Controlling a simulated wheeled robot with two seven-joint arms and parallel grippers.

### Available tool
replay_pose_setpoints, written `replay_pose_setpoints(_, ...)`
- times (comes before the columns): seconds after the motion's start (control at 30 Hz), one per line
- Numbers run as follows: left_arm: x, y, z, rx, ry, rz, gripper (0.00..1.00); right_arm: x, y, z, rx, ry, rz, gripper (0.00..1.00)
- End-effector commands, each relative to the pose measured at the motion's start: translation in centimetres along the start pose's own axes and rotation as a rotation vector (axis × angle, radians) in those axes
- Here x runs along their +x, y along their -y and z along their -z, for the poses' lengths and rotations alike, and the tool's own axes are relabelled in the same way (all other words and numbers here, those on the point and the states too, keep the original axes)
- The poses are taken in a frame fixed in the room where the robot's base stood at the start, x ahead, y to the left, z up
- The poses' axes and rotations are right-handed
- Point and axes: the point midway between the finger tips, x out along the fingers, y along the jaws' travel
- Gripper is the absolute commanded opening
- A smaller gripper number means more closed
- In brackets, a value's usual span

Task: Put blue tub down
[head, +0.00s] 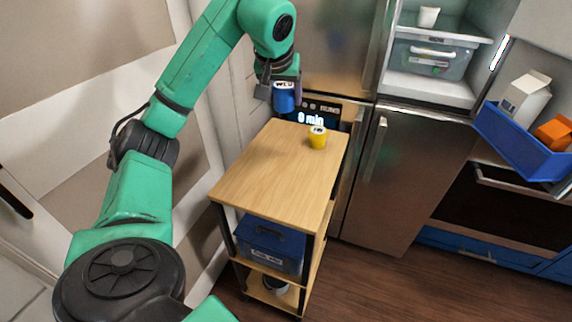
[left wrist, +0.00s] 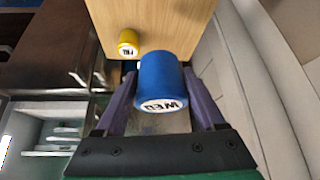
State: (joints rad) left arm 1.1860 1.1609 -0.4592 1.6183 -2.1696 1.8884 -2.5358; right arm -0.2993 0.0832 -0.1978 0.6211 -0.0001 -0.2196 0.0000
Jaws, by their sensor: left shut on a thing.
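The blue tub (head: 284,103) has a white label reading WED. My left gripper (head: 283,84) is shut on it at the far end of the wooden cart (head: 265,175). In the left wrist view the blue tub (left wrist: 160,78) sits between the two purple fingers of the left gripper (left wrist: 162,92). I cannot tell whether the tub's base touches the cart top. A yellow tub (head: 318,137) with a white label stands on the cart top, to the right of the blue tub and apart from it. It also shows in the left wrist view (left wrist: 128,42). My right gripper is not in view.
The cart's lower shelves hold a blue bin (head: 270,245) and a dark round item (head: 275,285). Behind the cart is an appliance display (head: 311,118) reading 0 min. An open fridge (head: 430,90) holds a clear drawer and a white cup. Most of the cart top is bare.

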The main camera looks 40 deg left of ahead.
Motion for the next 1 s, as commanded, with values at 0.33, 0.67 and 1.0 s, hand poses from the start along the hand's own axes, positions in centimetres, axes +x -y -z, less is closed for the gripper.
replay_pose_setpoints(0.33, 10.1, 0.1, -6.6, 0.003, 0.003, 0.005, 0.07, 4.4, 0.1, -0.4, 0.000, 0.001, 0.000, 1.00)
replay_pose_setpoints(0.67, 15.2, 0.0, -9.8, 0.003, 0.001, 0.002, 0.07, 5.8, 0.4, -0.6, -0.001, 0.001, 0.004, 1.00)
replay_pose_setpoints(1.0, 15.8, -0.1, -10.2, 0.002, -0.002, 0.000, 0.07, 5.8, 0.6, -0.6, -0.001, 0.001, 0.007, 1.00)
